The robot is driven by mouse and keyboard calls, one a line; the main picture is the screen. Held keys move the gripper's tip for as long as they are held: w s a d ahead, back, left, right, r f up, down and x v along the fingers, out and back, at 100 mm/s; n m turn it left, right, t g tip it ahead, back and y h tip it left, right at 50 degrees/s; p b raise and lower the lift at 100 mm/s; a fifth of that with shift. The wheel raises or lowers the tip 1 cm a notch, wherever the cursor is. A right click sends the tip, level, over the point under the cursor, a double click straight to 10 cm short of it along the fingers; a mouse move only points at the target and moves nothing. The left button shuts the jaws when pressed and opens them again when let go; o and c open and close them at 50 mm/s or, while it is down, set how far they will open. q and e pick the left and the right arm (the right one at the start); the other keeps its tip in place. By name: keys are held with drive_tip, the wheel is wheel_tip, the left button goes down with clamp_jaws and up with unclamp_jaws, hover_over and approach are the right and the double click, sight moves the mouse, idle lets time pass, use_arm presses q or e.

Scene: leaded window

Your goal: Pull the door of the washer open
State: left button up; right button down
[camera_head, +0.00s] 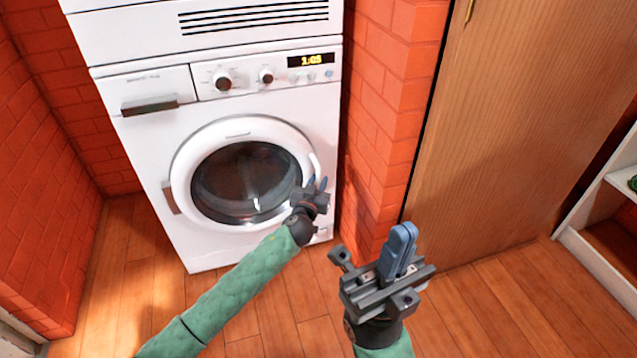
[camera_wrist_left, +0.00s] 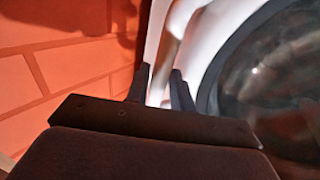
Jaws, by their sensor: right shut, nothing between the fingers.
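The washer (camera_head: 140,150) is white and stands in a brick alcove. Its round door (camera_head: 185,165) has a white ring and dark glass, and looks closed. My right gripper (camera_head: 400,245) is shut and empty, nearer the camera, in front of the wooden panel.
A brick pillar (camera_head: 385,130) stands close to the washer's right side. It also fills the left of the left wrist view (camera_wrist_left: 70,75). A wooden door panel (camera_head: 530,110) and a white shelf (camera_head: 590,240) are at right. The wooden floor (camera_head: 490,310) in front is clear.

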use_arm(q)
drive_tip(key=shift+w+d, duration=0.1)
drive_tip(key=shift+w, duration=0.2)
clamp_jaws()
drive_tip(key=shift+s, duration=0.1)
